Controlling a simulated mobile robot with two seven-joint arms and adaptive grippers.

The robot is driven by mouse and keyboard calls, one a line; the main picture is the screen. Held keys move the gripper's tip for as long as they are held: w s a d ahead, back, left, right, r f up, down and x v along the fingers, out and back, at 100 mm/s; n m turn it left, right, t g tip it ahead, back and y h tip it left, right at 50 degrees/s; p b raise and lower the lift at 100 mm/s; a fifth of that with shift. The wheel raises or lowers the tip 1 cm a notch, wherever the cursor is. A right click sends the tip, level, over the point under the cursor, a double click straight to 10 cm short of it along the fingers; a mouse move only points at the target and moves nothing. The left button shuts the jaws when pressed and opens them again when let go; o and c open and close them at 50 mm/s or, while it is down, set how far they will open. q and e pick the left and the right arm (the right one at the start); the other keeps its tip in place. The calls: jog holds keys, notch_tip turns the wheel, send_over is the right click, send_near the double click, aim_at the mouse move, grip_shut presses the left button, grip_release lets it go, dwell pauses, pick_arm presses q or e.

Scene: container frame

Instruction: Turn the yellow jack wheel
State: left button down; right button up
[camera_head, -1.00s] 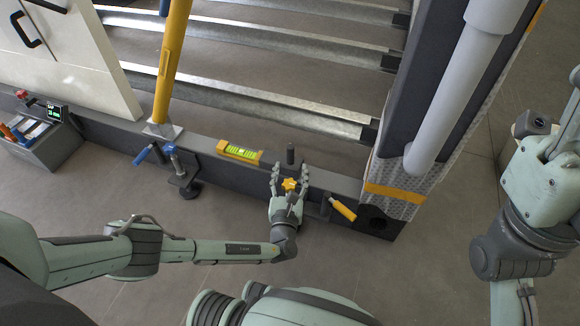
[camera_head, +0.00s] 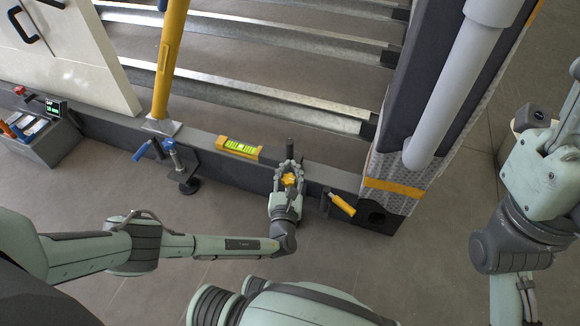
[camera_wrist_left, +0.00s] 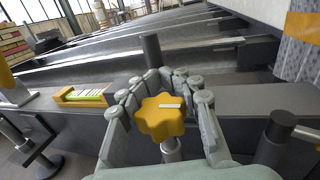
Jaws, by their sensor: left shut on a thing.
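The yellow jack wheel (camera_head: 289,179) is a small lobed knob on a metal shaft at the dark frame beam. It also shows large in the left wrist view (camera_wrist_left: 160,117), with a white mark on its top. My left gripper (camera_head: 289,166) is around the wheel, its fingers closed in on both sides of it. In the wrist view the left gripper's fingers (camera_wrist_left: 162,95) reach past the wheel and their tips come near each other behind it. The lower part of the shaft is partly hidden. My right arm shows at the right edge, but its gripper is out of view.
A yellow spirit level (camera_head: 239,147) lies on the beam (camera_head: 225,165) left of the wheel. A yellow-handled lever (camera_head: 342,205) stands close on the right. A dark post (camera_wrist_left: 152,50) rises just behind the wheel. A blue-handled clamp (camera_head: 170,147) is farther left.

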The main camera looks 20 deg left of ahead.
pick_arm(q)
jog(key=shift+h, duration=0.3)
jog(key=shift+s+d+r+m+g+h+b, duration=0.1)
jog(key=shift+s+d+m+g+h+b, duration=0.4)
jog(key=shift+m+g+h, duration=1.85)
jog(key=shift+s+d+f+m+g+h+b, duration=0.15)
jog(key=shift+d+m+g+h+b, duration=0.65)
jog(key=shift+m+h, duration=2.8)
jog(key=shift+s+d+r+m+g+h+b, duration=0.25)
jog(key=shift+d+m+g+h, duration=1.25)
jog(key=shift+h, duration=2.45)
jog(key=shift+s+a+m+g, duration=0.1)
jog(key=shift+a+m+g, duration=0.35)
jog(key=shift+a+m, duration=0.1)
jog(key=c, duration=1.1)
grip_release()
jog(key=shift+f, duration=0.1)
jog(key=shift+o, duration=0.2)
jog(key=shift+s, duration=0.1)
jog(key=v, duration=1.2)
